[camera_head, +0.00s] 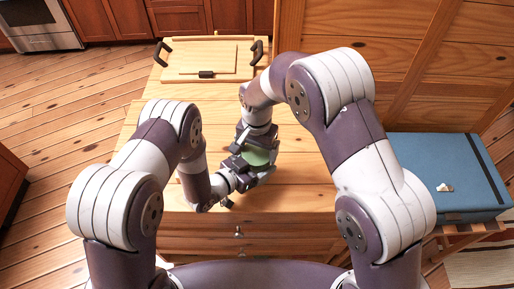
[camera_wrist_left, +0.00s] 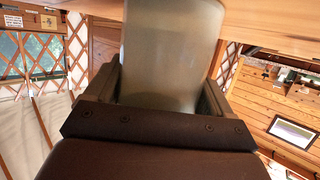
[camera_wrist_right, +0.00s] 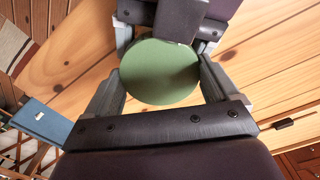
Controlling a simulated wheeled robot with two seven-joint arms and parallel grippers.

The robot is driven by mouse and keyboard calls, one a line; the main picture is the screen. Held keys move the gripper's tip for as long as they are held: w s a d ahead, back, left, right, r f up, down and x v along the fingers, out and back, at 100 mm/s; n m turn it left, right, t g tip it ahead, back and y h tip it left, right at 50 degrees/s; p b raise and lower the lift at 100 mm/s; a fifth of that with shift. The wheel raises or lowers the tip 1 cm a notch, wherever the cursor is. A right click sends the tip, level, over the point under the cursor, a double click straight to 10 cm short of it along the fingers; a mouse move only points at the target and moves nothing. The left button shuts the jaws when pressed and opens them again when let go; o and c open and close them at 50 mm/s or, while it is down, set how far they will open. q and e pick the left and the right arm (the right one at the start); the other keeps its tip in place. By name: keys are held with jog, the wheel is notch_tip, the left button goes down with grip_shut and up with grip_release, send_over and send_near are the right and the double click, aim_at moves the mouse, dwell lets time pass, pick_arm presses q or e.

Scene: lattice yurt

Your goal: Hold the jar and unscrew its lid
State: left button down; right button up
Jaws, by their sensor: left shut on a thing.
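The jar (camera_wrist_left: 170,60) fills the middle of the left wrist view as a smooth, pale grey-green body. My left gripper (camera_head: 245,172) is shut on its side, one finger on each side. The round green lid (camera_wrist_right: 160,72) faces the right wrist camera, and it also shows in the head view (camera_head: 257,157). My right gripper (camera_wrist_right: 160,80) is over the lid with its fingers apart on either side of it; contact with the rim is not clear. In the head view the grippers hide most of the jar.
The wooden counter (camera_head: 300,190) is bare around the grippers. A wooden tray (camera_head: 175,76) with dark handles lies at the back, with a board (camera_head: 205,58) and a small dark item (camera_head: 207,74) on it. A blue case (camera_head: 435,175) stands to the right.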

jog(key=shift+c, duration=1.2)
jog(key=n, duration=0.3)
